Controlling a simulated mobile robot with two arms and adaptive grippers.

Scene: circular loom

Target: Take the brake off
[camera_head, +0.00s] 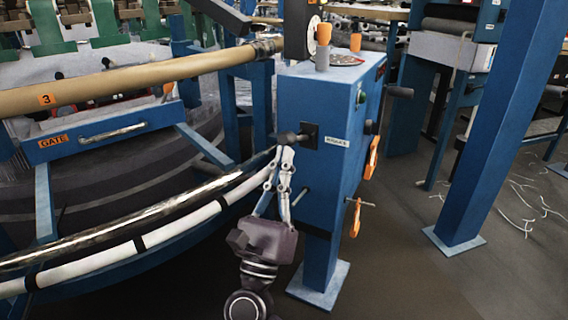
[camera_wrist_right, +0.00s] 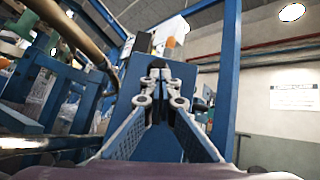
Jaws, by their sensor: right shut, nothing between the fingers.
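A blue control box (camera_head: 335,100) stands on a post beside the loom. On its front face is a black square plate (camera_head: 309,133) with a short dark lever (camera_head: 288,138) pointing left. A small white label (camera_head: 337,142) sits to the right of it; its text is too small to read surely, though it may say brake. My right gripper (camera_head: 285,152) reaches up from below, its fingertips just under the lever and close to it. In the right wrist view the fingertips (camera_wrist_right: 158,84) are together, with the dark lever end (camera_wrist_right: 157,66) just beyond them. Whether they touch is unclear. My left gripper is out of view.
A chrome rail and white tube (camera_head: 150,232) curve to the gripper's left. A tan roller (camera_head: 130,78) crosses above. Orange handles (camera_head: 371,158) stick out at the box's right.

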